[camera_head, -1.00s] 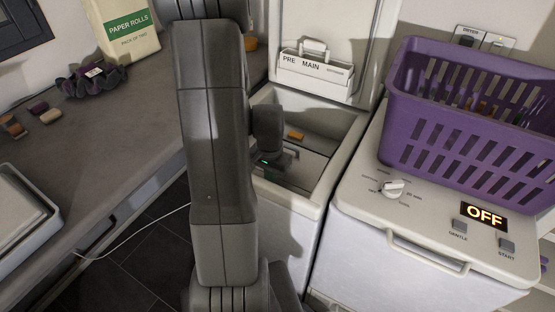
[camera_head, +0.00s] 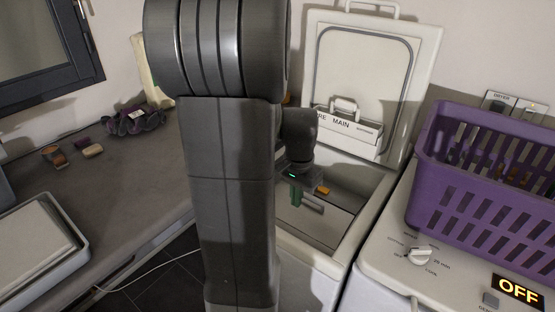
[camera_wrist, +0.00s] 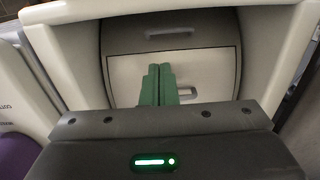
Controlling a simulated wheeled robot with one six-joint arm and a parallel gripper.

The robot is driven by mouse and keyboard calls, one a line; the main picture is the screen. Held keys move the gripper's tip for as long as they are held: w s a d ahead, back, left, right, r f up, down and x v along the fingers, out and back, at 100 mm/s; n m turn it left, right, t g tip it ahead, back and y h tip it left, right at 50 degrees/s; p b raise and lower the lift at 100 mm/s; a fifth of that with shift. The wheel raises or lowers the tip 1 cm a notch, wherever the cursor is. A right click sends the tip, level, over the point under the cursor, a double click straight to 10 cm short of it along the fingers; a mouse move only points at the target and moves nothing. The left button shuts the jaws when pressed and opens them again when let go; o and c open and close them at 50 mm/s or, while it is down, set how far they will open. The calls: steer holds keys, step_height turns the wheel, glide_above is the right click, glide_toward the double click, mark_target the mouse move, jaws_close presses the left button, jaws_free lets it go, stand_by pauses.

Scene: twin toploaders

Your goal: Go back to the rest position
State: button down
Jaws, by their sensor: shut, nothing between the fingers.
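My gripper (camera_head: 296,194) is above the open top of the left toploader (camera_head: 360,222), over its tub, in the head view. Its green fingers (camera_wrist: 158,84) are together with nothing between them in the wrist view. Below and ahead of them, the wrist view shows the washer's inside with a pale flap (camera_wrist: 205,75) and a handle. The raised lid (camera_head: 368,75) stands open behind, with a drawer marked MAIN (camera_head: 350,130) on it. My arm hides the left side of the machine.
A purple basket (camera_head: 480,200) stands on the right machine, whose display (camera_head: 517,290) reads OFF. On the counter (camera_head: 110,195) at left are a dark scrunchie (camera_head: 135,119), small blocks (camera_head: 92,151) and a tray (camera_head: 35,250). A small orange item (camera_head: 323,190) lies inside the toploader.

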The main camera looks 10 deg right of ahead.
steer(key=shift+f, duration=0.1)
steer(key=b, duration=0.2)
glide_toward(294, 231)
steer(key=s+f, duration=0.2)
steer(key=f, duration=0.1)
steer(key=s+a+f, duration=0.1)
steer(key=f, duration=0.1)
steer(key=shift+s+f, duration=0.15)
steer(key=shift+f, duration=0.1)
steer(key=shift+f+p, duration=0.2)
steer(key=shift+p, duration=0.15)
steer(key=shift+w+d+r, duration=0.3)
steer(key=shift+w+d, duration=0.1)
